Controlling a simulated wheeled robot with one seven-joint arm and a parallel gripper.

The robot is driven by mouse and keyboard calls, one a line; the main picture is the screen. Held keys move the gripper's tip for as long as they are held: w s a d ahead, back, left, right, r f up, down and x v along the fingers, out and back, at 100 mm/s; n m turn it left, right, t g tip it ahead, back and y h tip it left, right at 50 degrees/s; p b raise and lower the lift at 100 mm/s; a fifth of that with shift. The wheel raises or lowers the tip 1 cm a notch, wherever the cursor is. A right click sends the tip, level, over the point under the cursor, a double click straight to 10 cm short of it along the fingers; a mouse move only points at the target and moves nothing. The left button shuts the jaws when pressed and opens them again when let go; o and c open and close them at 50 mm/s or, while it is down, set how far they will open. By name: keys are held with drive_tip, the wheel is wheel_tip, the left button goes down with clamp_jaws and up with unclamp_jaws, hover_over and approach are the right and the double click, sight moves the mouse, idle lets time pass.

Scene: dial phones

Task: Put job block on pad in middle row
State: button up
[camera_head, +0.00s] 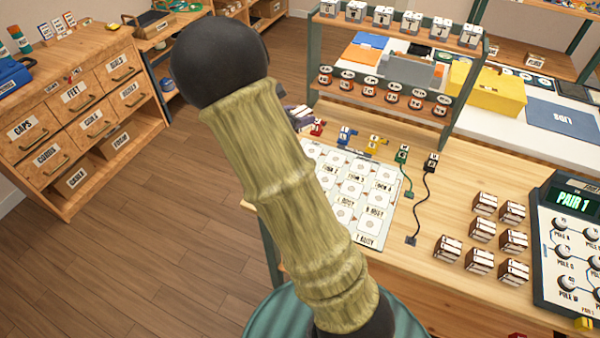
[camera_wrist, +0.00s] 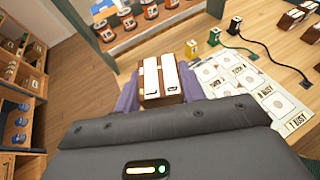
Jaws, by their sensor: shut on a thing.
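My gripper (camera_wrist: 161,88) has purple fingers closed on the two sides of a brown block with white label strips on top, the job block (camera_wrist: 160,72). The block is left of the white pad sheet (camera_wrist: 268,122) in the wrist view and looks raised above the table. The sheet bears several round-marked pads in rows with printed labels, some reading BUSY. In the head view the sheet (camera_head: 385,233) lies on the table, its left part hidden by my arm. The fingertips (camera_head: 297,118) only partly show behind my arm there.
Several similar brown blocks (camera_head: 480,262) stand right of the sheet, beside a dial panel (camera_head: 543,245) reading PAIR 1. Coloured plugs (camera_head: 372,146) with two cords stand along the sheet's far edge. A green-framed rack (camera_head: 443,100) of labelled items rises behind.

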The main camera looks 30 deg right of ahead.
drive_tip(key=shift+a+f+b, duration=0.15)
drive_tip(key=shift+f+b, duration=0.2)
drive_tip(key=shift+f, duration=0.35)
wheel_tip(320, 180, down, 7)
drive_tip(key=b, duration=0.6)
drive_tip(key=shift+r+b, duration=0.15)
drive_tip(key=shift+b, duration=0.2)
drive_tip(key=shift+w, duration=0.1)
wheel_tip(320, 180, down, 6)
drive_tip(key=shift+f+b, duration=0.15)
drive_tip(key=shift+b, duration=0.25)
